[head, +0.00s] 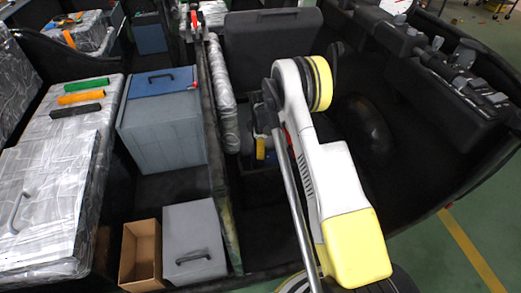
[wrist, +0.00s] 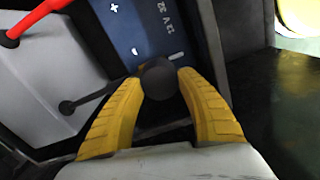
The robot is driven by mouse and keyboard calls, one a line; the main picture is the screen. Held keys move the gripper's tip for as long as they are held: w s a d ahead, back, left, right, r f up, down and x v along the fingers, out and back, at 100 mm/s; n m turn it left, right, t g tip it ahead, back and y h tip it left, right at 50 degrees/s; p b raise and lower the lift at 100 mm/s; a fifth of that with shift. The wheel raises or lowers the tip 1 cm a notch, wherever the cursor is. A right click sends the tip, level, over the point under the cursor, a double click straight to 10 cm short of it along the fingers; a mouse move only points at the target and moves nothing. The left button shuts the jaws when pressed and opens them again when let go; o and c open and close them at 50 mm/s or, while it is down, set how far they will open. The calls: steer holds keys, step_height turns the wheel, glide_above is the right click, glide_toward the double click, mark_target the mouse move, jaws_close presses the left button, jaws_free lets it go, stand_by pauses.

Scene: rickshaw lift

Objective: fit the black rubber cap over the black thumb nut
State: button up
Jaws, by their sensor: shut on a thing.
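In the wrist view, my gripper (wrist: 161,82) has its two yellow fingers closed on a round black thing, which I take to be the black rubber cap (wrist: 159,79). The cap sits between the fingertips, in front of a blue panel marked "12 V". A black rod with a round black end (wrist: 68,106) lies left of the fingers, apart from the cap. I cannot tell whether this end is the black thumb nut. In the head view, one yellow finger (head: 260,148) shows low in a dark bay. The cap is hidden there.
The blue battery panel (wrist: 140,35) is close behind the fingers. A red rod (wrist: 36,18) crosses a pale grey surface at upper left. In the head view, a dark divider wall (head: 216,150) stands left of my arm, with a grey-blue box (head: 160,130) beyond it.

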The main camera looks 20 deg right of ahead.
steer(key=shift+f, duration=2.05)
steer(key=o, duration=1)
steer(key=shift+c, duration=0.2)
steer(key=shift+r, duration=0.1)
step_height(320, 180, up, 12)
steer(key=shift+f, duration=0.1)
